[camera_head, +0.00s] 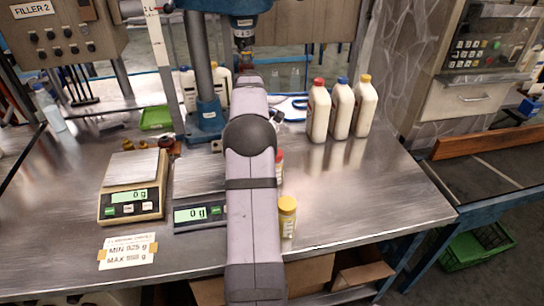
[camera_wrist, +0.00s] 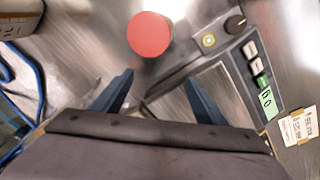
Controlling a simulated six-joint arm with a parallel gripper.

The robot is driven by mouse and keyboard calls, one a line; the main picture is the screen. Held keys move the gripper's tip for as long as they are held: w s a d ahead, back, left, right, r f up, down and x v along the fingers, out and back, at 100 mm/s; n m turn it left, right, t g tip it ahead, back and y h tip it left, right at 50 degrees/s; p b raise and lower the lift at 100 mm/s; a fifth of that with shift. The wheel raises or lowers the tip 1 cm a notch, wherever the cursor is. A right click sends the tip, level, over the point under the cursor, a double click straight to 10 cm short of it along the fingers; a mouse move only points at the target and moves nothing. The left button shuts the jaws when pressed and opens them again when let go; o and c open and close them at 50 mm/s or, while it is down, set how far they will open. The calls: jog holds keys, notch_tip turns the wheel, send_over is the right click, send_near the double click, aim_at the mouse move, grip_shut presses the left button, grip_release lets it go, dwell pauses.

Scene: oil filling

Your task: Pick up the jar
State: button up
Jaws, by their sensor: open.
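A jar with a yellow lid (camera_head: 287,215) stands upright on the metal bench, right of my arm in the head view. A red-capped container (camera_head: 279,165) stands farther back, mostly hidden behind my arm. In the wrist view a round red lid (camera_wrist: 150,35) shows from above, ahead of the fingers. My gripper (camera_wrist: 160,95) is open, its two dark blue fingers apart with nothing between them. The red lid lies beyond the fingertips, apart from them. In the head view my gripper is hidden behind my arm.
A beige scale (camera_head: 131,185) stands at left. A dark grey scale (camera_head: 203,214), partly behind my arm, also shows in the wrist view (camera_wrist: 250,65). Three white bottles (camera_head: 341,108) stand at the back right. The bench's right side is clear.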

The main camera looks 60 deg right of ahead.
jog(key=shift+g+y, duration=0.4)
jog(key=shift+y, duration=0.1)
jog(key=s+d, duration=0.1)
jog(key=s, duration=0.1)
jog(key=s+p, duration=0.1)
jog(key=s, duration=0.1)
jog(key=s+d, duration=0.1)
jog(key=s, duration=0.1)
jog(key=shift+s+d+f+p, duration=0.25)
jog(key=shift+s+d+p, duration=0.05)
jog(key=shift+s+d, duration=0.1)
jog(key=shift+a+f+p, duration=0.2)
jog(key=shift+f+p, duration=0.45)
jog(key=shift+f, duration=1.2)
jog(key=shift+a+f+p, duration=0.15)
jog(key=shift+f+p, duration=0.45)
jog(key=shift+f, duration=1.2)
jog(key=c, duration=1.2)
